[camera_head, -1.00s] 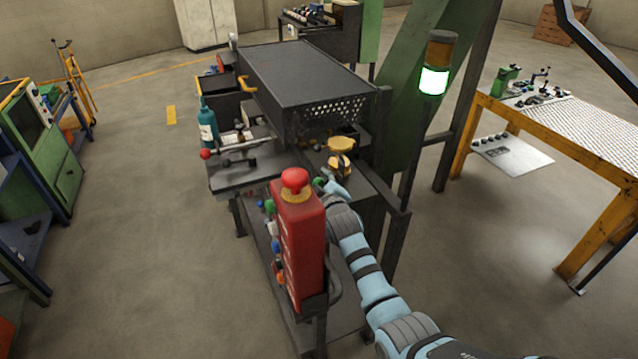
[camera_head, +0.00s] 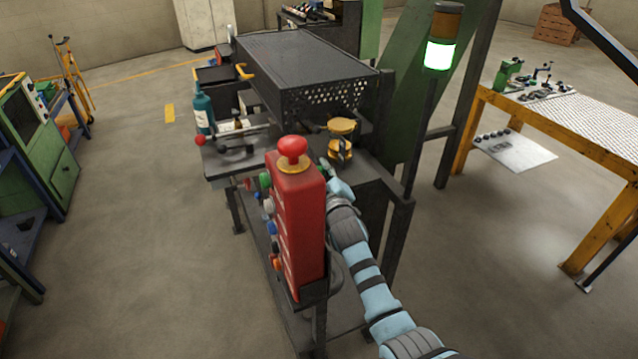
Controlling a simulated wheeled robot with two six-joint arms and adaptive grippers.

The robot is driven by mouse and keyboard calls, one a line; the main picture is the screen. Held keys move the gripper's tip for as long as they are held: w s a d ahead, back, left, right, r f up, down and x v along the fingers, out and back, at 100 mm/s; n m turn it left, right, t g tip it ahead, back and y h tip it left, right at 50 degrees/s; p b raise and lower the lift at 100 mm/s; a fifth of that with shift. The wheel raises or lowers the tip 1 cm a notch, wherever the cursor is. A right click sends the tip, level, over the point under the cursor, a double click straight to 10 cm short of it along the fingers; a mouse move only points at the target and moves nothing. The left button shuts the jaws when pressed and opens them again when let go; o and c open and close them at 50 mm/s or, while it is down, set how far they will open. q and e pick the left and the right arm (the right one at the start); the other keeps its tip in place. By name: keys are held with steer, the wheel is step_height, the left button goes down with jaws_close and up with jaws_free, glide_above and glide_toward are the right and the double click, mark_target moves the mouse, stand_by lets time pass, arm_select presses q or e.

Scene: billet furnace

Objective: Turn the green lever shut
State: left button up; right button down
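My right arm comes in from the lower right, and its gripper (camera_head: 336,182) is at the near edge of the dark furnace bench, just behind the red control box. The box hides part of the gripper, so I cannot see whether its fingers are open or shut. A small green bit (camera_head: 325,170), perhaps the green lever, shows at the gripper's tip. It is mostly hidden, and I cannot tell its angle or whether the gripper touches it. A yellow round fitting (camera_head: 341,148) stands on the bench just beyond the gripper. My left gripper is not in view.
The red control box (camera_head: 298,230) with a red mushroom button stands close in front of the gripper. Behind are the black furnace housing (camera_head: 300,62) and a teal bottle (camera_head: 203,112). A signal lamp (camera_head: 438,55) glows green. Open floor lies left and right.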

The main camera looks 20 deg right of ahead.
steer(key=shift+r, duration=0.1)
steer(key=c, duration=1.3)
jaws_free()
steer(key=shift+s, duration=0.1)
steer(key=s+a, duration=0.1)
steer(key=s, duration=1.1)
steer(key=shift+w+a, duration=0.1)
